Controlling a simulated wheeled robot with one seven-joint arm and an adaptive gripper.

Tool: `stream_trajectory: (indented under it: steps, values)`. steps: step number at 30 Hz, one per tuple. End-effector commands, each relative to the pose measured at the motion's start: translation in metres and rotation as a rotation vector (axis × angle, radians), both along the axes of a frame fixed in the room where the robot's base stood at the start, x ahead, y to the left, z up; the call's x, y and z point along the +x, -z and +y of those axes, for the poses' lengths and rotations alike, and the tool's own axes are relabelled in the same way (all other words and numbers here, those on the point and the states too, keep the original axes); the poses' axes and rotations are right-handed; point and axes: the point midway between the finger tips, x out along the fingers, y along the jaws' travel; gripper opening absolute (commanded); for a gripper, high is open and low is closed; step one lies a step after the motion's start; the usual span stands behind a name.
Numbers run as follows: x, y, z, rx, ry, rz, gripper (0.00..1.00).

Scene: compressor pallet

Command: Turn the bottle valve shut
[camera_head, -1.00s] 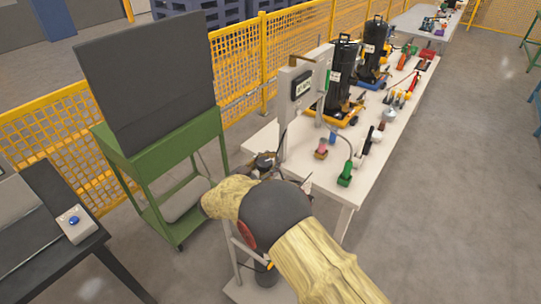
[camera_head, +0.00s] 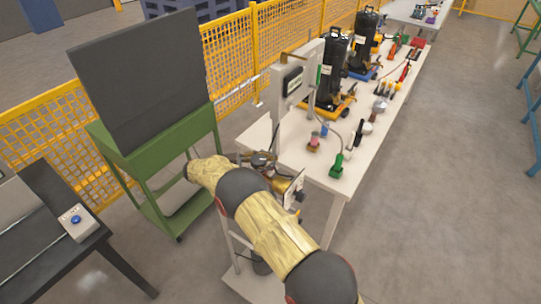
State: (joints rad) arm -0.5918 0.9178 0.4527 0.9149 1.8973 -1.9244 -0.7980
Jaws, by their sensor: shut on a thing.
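The bottle valve (camera_head: 264,161) is a small dark, rounded piece with brass-coloured parts below it, at the top of a pale stand at the table's near end. My gripper (camera_head: 246,158) is at the valve, small and partly hidden by my yellow-sleeved arm. It is shut on the valve; its fingertips are not clear. The dark bottle (camera_head: 262,266) shows only in part low in the stand, behind my arm. How far the valve is turned cannot be seen.
A small white plate (camera_head: 296,187) stands just right of the valve. The long white table (camera_head: 318,182) holds a grey post (camera_head: 295,88), a green-based hose (camera_head: 336,168) and several tools. A green cart (camera_head: 150,160) stands left. Grey floor is clear at right.

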Motion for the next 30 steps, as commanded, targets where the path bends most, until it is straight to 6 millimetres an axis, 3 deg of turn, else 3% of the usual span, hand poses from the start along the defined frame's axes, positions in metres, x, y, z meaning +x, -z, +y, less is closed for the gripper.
stream_trajectory:
  steps: [12,30]
  values:
    - [-0.0047,-0.0034,-0.0002,0.0,0.113,-0.002,0.06]
    - [-0.0056,-0.0019,-0.0003,-0.001,0.136,-0.004,0.06]
